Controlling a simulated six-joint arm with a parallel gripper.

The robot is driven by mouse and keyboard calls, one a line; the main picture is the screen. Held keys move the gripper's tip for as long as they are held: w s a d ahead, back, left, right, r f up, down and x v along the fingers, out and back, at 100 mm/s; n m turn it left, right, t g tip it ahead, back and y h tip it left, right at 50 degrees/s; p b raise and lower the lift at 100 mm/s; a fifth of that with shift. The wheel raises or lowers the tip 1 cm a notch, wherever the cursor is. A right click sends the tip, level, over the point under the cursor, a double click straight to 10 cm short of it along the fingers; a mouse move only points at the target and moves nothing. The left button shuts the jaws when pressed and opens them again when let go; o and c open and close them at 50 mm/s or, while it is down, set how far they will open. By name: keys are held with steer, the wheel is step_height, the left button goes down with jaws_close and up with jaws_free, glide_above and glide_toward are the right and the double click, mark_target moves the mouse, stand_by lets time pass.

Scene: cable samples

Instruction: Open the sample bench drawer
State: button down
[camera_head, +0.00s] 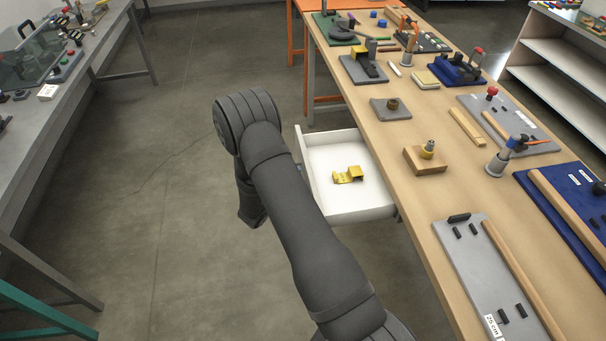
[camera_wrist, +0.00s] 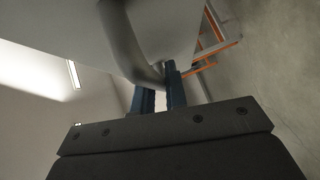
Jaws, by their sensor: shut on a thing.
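The white sample bench drawer (camera_head: 335,152) stands pulled out from the left side of the wooden-topped bench (camera_head: 415,205) in the head view. A yellow metal bracket (camera_head: 349,175) lies inside it. My arm crosses in front of the drawer's outer face and hides the handle and gripper there. In the wrist view the grey curved handle (camera_wrist: 127,38) stands out from the pale drawer front (camera_wrist: 178,35). My gripper (camera_wrist: 158,85), with blue fingers, is shut on the handle. The exact finger contact is partly hidden.
The bench top carries fixtures, including a wooden block with a brass fitting (camera_head: 427,158) and a grey board (camera_head: 483,270). A grey table (camera_head: 75,90) stands at the far left. Open concrete floor (camera_head: 150,190) lies between it and the drawer.

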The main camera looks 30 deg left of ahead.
steer(key=shift+s+a, duration=0.1)
steer(key=shift+s, duration=0.05)
steer(key=c, duration=1.5)
jaws_free()
steer(key=shift+o, duration=0.2)
steer(key=s+r, duration=0.2)
steer(key=s, duration=1.5)
steer(key=shift+r, duration=0.2)
steer(key=w, duration=0.5)
steer(key=w+f, duration=0.1)
steer(key=w, duration=0.5)
steer(key=w+f, duration=0.1)
steer(key=w, duration=0.5)
steer(key=shift+f, duration=0.2)
